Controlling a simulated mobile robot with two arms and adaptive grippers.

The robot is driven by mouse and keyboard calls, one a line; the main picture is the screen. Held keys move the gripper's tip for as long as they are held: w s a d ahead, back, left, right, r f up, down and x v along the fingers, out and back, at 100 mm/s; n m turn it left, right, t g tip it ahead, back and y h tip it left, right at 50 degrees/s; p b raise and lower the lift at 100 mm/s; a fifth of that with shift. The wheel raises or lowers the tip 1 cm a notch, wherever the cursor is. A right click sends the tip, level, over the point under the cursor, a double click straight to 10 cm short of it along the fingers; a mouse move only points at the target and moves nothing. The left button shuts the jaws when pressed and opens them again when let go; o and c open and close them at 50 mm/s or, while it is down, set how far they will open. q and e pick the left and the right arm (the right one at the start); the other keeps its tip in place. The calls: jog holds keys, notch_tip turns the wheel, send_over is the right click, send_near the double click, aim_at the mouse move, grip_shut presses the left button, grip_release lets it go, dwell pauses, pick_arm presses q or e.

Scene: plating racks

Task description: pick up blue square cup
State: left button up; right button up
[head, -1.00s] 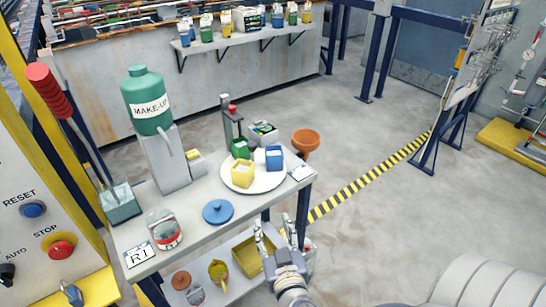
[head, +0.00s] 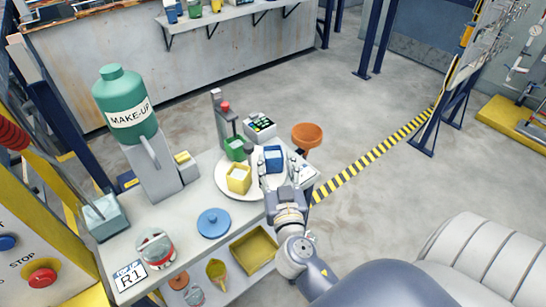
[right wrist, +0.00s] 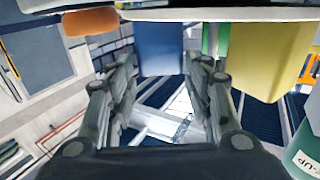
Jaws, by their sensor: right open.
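The blue square cup (head: 273,153) stands upright on the right side of a white round plate (head: 226,189) on the table. My right gripper (head: 279,172) is open and empty at the near side of the cup, with its fingers pointing toward it. In the right wrist view, which looks upside down, the blue cup (right wrist: 160,47) shows beyond and between the two spread fingers (right wrist: 162,80). I cannot tell whether a finger touches it. My left gripper is not in view.
A yellow cup (head: 239,179) and a green cup (head: 235,148) share the plate. A blue lid (head: 213,223) lies near the front. A green MAKE-UP bottle (head: 127,105) stands at left.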

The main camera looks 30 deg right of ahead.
aim_at(274, 159)
jog(key=shift+w+d+r+p, duration=0.25)
jog(key=shift+w+d+p, duration=0.05)
jog(key=shift+w+p, duration=0.3)
jog(key=shift+w+d+r+p, duration=0.25)
jog(key=shift+w+p, duration=0.25)
jog(key=shift+w, duration=0.15)
jog(key=shift+w+d+f, duration=0.15)
jog(key=shift+w+d, duration=0.1)
jog(key=shift+w, duration=0.2)
jog(key=shift+w+d+f, duration=0.15)
jog(key=shift+w+d, duration=0.05)
jog(key=shift+w, duration=0.25)
jog(key=shift+w+d+f+p, duration=0.1)
jog(key=shift+w+p, duration=0.1)
jog(key=shift+p, duration=0.1)
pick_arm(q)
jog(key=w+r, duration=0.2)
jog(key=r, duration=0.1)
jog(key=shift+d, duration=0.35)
pick_arm(e)
jog(key=c, duration=0.8)
